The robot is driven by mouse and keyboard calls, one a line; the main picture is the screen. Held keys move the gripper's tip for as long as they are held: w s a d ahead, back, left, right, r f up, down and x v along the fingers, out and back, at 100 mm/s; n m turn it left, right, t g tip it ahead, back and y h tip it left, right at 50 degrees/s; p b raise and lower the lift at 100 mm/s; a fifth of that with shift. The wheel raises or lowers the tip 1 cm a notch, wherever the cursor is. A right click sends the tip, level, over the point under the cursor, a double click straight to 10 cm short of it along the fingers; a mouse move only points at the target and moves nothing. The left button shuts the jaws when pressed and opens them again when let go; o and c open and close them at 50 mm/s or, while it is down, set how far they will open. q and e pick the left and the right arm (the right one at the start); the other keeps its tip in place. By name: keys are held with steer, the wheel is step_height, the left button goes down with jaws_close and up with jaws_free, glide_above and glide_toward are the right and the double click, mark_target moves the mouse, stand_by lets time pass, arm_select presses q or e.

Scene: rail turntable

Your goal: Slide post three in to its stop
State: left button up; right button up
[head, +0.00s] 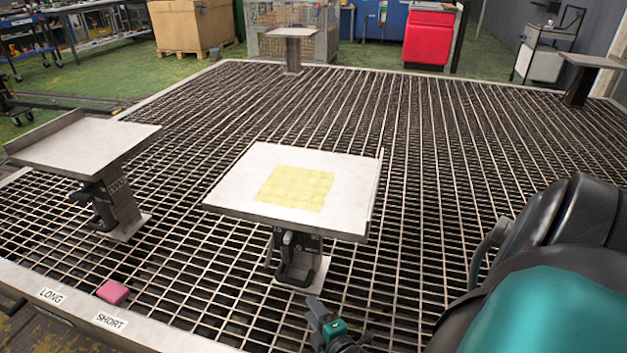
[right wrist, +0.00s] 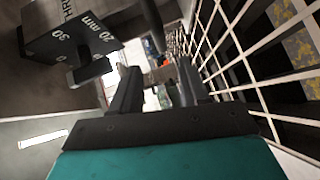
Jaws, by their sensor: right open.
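The middle post (head: 297,255) stands on the grating under a tilted pale tabletop (head: 235,192) with a yellow square on it. It has a dark body, a lever and a loop-shaped handle. In the right wrist view a dark block (right wrist: 72,38) shows partly cut-off letters like "THR" and the marks "30" and "mm"; whether this is post three's body I cannot fully tell. My right gripper (head: 318,308) is open and empty, low in front of the middle post. Its two fingers (right wrist: 155,80) are apart, beside the marked block. My left gripper is out of view.
Another post (head: 122,205) with a tabletop stands at left; two more stand at the back (head: 292,55) and far right (head: 578,88). Open grating surrounds the posts.

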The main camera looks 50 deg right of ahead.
steer(key=shift+d+r+m, duration=0.2)
steer(key=shift+d+m, duration=0.2)
steer(key=shift+d, duration=0.1)
steer(key=c, duration=0.3)
steer(key=d+r+m, duration=0.1)
steer(key=d+r+m+t, duration=0.1)
steer(key=d+m, duration=0.1)
steer(key=d+m+y, duration=0.1)
steer(key=d, duration=0.1)
steer(key=shift+r+t+b, duration=0.4)
jaws_close()
steer(key=s+d+r+m+g+y+b, duration=0.1)
steer(key=s+d+r+m+y+b, duration=0.3)
steer(key=d+r+m+y, duration=1.35)
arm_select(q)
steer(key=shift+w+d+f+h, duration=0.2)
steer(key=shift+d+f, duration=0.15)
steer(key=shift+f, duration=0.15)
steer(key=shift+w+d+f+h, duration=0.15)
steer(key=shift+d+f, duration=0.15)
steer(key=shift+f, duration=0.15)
arm_select(e)
steer(key=w+a+f+m+h, duration=0.2)
steer(key=w+a+h, duration=0.3)
steer(key=w+a, duration=0.5)
steer(key=shift+w+f+m, duration=0.4)
steer(key=shift+w+m, duration=0.25)
steer(key=shift+w, duration=0.3)
